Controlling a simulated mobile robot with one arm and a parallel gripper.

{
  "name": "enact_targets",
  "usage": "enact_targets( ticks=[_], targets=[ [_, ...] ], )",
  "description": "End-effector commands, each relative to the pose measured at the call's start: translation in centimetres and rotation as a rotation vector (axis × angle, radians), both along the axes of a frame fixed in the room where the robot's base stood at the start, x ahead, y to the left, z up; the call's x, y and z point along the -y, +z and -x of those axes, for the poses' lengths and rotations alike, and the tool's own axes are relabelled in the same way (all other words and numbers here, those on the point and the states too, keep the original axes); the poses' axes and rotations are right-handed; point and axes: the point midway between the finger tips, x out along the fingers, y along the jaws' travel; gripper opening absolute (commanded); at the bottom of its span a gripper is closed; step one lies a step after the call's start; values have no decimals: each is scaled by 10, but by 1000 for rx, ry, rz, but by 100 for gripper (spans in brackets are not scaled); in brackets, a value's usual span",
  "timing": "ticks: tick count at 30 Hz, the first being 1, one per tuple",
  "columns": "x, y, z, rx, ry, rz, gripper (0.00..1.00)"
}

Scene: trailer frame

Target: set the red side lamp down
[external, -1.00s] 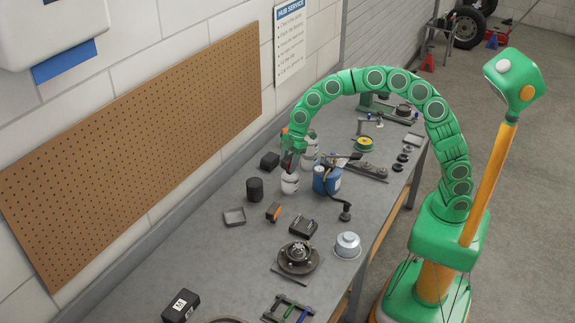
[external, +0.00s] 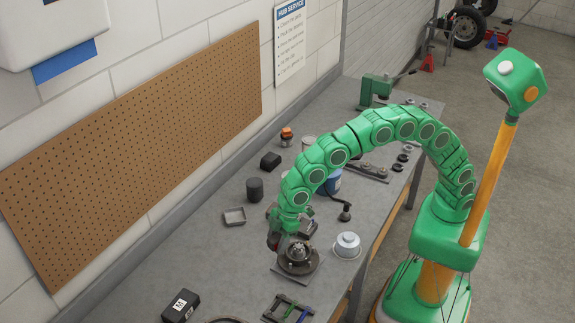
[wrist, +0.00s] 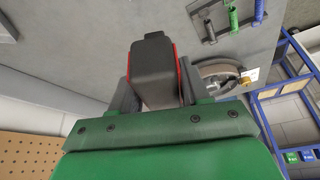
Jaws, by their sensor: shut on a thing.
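The red side lamp (wrist: 153,68) shows in the wrist view as a dark grey block with a red edge along its right side. It sits between the two grey fingers of my gripper (wrist: 158,92), which is shut on it. In the external view my gripper (external: 281,241) points down over the bench, just left of and behind the hub on its flat base (external: 298,261). The lamp is hard to make out there. I cannot tell whether it touches the bench.
The grey bench (external: 225,275) is bare left of the hub. A silver pot (external: 347,245) stands right of the hub. A rack with green and blue handles (external: 288,308) and a black box (external: 180,305) lie nearer. A small tray (external: 234,216) and dark cylinder (external: 254,188) are behind left.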

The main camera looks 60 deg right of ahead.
Motion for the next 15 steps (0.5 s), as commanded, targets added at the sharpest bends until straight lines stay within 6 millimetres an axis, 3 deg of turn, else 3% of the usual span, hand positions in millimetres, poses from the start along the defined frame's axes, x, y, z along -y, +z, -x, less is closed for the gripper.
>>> enact_targets(
  ticks=[6,15],
  targets=[
    [-27,-1,23,2,-8,-2,4],
    [-47,-14,13,0,-11,-1,4]
  ],
)
